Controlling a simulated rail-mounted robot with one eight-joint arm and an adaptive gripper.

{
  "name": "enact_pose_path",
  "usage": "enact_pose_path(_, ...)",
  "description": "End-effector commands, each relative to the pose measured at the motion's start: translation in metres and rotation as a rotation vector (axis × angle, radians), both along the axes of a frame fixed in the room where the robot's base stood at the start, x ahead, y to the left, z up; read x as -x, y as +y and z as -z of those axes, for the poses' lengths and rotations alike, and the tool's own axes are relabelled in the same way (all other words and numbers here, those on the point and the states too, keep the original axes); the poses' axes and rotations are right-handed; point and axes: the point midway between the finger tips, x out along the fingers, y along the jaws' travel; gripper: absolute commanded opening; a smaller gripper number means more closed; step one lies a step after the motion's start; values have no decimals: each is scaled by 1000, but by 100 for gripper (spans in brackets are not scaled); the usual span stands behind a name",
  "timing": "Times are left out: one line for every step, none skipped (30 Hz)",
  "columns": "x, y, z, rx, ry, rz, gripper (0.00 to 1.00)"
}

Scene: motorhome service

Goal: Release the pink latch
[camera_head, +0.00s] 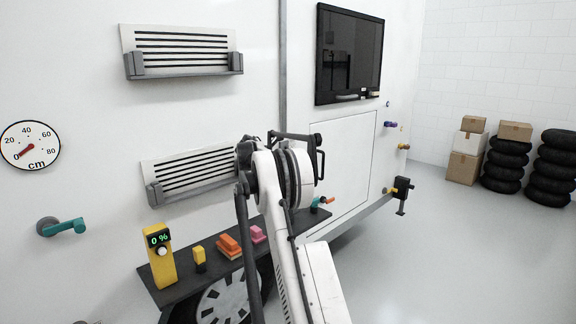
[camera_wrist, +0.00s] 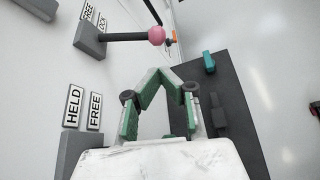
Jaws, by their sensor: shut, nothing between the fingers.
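The pink ball knob (camera_wrist: 156,35) sits at the end of a dark rod reaching right from a grey block (camera_wrist: 90,40) on the white wall, in the upper part of the wrist view. FREE and LOCK labels (camera_wrist: 94,17) are beside that block. My gripper (camera_wrist: 160,73) is shut and empty. In the picture its green-padded fingertips are just below the knob, apart from it as far as I can see. In the head view, the latch and my fingertips are not visible, and my arm covers part of that wall.
Below, another grey block (camera_wrist: 78,155) has HELD and FREE labels (camera_wrist: 84,108). A dark shelf (camera_head: 180,290) carries a yellow device (camera_head: 160,255), an orange block (camera_head: 229,246) and a pink block (camera_head: 257,234). Louvred vents (camera_head: 182,50) are on the wall. Floor to the right is clear before the tyres (camera_head: 508,160).

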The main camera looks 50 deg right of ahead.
Motion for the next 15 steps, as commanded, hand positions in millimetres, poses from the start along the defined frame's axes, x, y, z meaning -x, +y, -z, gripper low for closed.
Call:
enact_pose_path(0,-5,2,0,0,1,0)
enact_pose_path(0,-9,4,0,0,1,0)
enact_pose_path(0,-13,6,1,0,2,0)
enact_pose_path(0,-17,8,1,0,2,0)
enact_pose_path(0,-21,10,1,0,2,0)
enact_pose_path(0,-26,13,1,0,2,0)
enact_pose_path(0,-30,15,1,0,2,0)
enact_pose_path(-1,-33,17,1,0,2,0)
enact_pose_path(-1,-38,20,1,0,2,0)
enact_pose_path(-1,-42,22,1,0,2,0)
enact_pose_path(-1,-45,24,1,0,2,0)
enact_pose_path(-1,-50,26,1,0,2,0)
enact_pose_path(-1,-53,28,1,0,2,0)
enact_pose_path(-1,-56,30,1,0,2,0)
enact_pose_path(-1,-60,32,1,0,2,0)
